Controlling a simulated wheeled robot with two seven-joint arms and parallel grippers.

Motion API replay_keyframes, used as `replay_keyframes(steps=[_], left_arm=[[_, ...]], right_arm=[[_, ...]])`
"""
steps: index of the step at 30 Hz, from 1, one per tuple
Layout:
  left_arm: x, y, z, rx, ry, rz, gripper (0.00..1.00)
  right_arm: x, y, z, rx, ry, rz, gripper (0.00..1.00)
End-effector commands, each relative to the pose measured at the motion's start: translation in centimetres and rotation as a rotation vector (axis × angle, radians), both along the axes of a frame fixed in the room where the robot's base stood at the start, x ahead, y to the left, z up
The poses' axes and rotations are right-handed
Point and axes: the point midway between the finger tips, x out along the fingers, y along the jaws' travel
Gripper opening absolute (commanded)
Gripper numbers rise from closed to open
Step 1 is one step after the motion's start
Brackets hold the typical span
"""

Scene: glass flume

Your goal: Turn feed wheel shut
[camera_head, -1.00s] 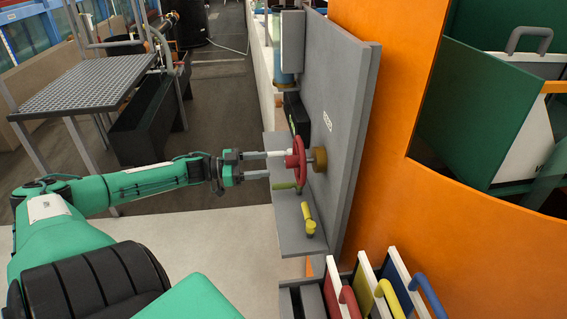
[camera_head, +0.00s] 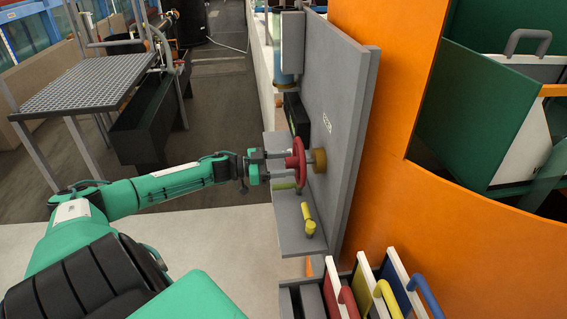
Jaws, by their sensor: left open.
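The red feed wheel (camera_head: 298,160) stands out from the upright grey panel (camera_head: 345,120) on a shaft with a brass-coloured collar (camera_head: 319,160). The wheel shows nearly edge-on. My left gripper (camera_head: 284,164) comes in from the left with its fingers pointing at the wheel. The fingers are apart, one above the other in the picture, and their tips are at the wheel's near face. Whether they touch the rim cannot be told. My right gripper is not in view.
A yellow-handled valve (camera_head: 309,220) and a yellow-green handle (camera_head: 285,186) sit below the wheel, close to the gripper. An orange wall (camera_head: 400,200) rises at right. A grated platform (camera_head: 85,84) stands at left.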

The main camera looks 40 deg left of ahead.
Motion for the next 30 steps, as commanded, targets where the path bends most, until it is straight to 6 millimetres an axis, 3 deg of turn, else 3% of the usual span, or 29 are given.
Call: replay_keyframes(steps=[7,16,30], left_arm=[[0.04,-0.02,-0.01,0.000,0.000,0.000,0.57],[0.02,0.00,-0.01,0.000,0.000,0.000,0.01],[0.00,-0.02,-0.12,0.084,-0.066,0.000,0.00]], right_arm=[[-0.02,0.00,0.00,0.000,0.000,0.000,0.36],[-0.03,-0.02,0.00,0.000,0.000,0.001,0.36],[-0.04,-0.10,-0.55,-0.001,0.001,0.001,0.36]])
